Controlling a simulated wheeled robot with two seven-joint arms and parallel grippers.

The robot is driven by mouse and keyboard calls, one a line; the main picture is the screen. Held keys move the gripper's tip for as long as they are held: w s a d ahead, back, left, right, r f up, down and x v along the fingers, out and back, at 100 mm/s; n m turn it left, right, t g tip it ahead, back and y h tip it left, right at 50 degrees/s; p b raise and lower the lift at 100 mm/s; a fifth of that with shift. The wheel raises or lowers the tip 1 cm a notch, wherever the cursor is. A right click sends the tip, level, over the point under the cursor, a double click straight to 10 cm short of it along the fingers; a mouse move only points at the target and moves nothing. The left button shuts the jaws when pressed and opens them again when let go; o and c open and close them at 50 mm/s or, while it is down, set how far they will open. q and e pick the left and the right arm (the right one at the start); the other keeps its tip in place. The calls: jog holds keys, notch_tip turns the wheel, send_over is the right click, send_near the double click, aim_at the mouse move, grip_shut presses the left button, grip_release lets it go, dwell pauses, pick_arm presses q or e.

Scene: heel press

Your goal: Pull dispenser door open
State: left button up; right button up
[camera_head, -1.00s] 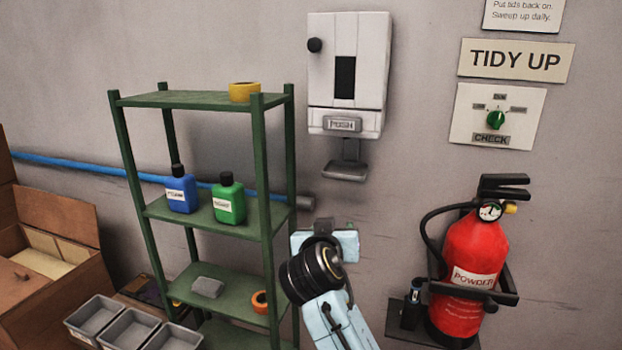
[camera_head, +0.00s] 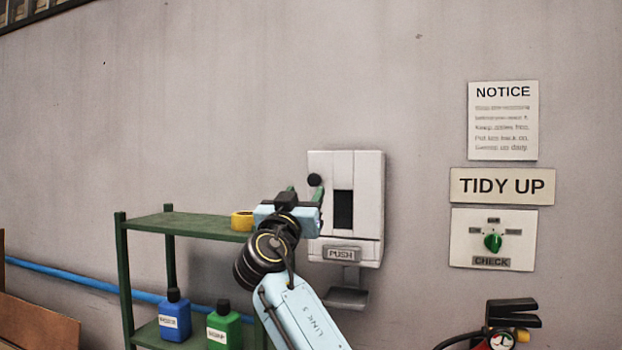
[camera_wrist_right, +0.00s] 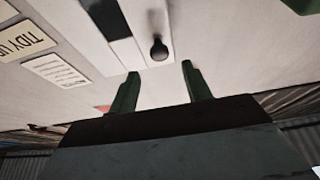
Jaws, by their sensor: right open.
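The white dispenser (camera_head: 368,195) hangs on the wall, with a dark window, a PUSH plate (camera_head: 341,253) and a grey spout tray below. Its door looks shut. The round black knob (camera_head: 314,180) is at the upper left of the door. My right gripper (camera_head: 305,192) is raised at the knob, open and empty. In the right wrist view its two green fingers (camera_wrist_right: 158,82) are apart, and the black knob (camera_wrist_right: 159,50) shows beyond the tips, between them, with no contact visible. The gripper hides the dispenser's lower left edge in part. My left gripper is out of view.
A green shelf (camera_head: 180,224) stands left of the dispenser, with a yellow tape roll (camera_head: 242,221), a blue bottle (camera_head: 174,316) and a green bottle (camera_head: 223,325). Wall signs and a green dial (camera_head: 492,241) are to the right. A fire extinguisher (camera_head: 500,338) shows low at right.

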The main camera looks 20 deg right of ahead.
aim_at(312, 181)
jog(key=shift+p+x, duration=0.65)
jog(key=shift+x, duration=2.3)
jog(key=shift+f, duration=0.1)
grip_shut()
